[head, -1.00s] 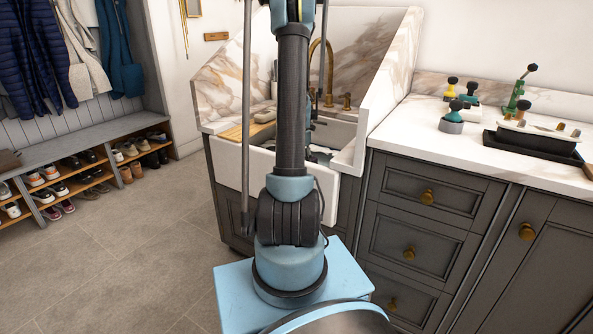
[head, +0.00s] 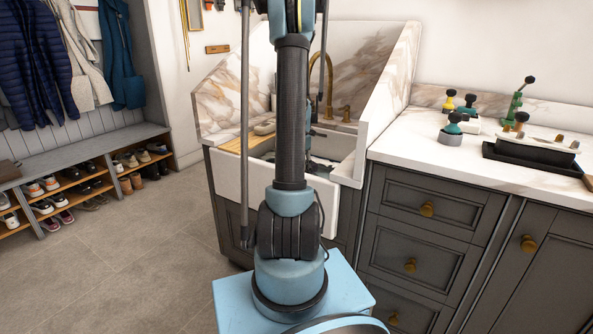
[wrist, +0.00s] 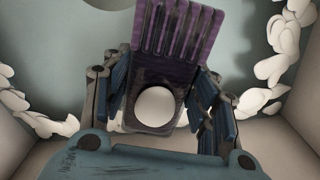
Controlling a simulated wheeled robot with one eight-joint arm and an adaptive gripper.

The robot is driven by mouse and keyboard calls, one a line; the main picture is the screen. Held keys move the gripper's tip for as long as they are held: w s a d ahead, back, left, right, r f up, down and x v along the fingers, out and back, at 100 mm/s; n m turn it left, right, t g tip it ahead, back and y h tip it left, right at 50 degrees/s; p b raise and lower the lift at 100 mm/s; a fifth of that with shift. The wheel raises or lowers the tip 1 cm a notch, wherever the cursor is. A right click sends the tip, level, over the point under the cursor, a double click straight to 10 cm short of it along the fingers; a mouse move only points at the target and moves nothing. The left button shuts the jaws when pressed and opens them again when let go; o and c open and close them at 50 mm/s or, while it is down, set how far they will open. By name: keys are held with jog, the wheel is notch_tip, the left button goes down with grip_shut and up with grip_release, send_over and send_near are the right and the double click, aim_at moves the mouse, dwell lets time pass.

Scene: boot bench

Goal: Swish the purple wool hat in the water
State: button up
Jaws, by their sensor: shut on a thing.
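White suds (wrist: 285,35) cling along the basin's edges. A brass tap (head: 328,75) rises behind the sink. The right counter (head: 410,150) holds several brushes and a black tray (head: 530,157). A shoe bench (head: 80,158) stands at the left, with clear floor before it.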

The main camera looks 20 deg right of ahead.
dwell(0.3)
jog(key=shift+r, duration=4.05)
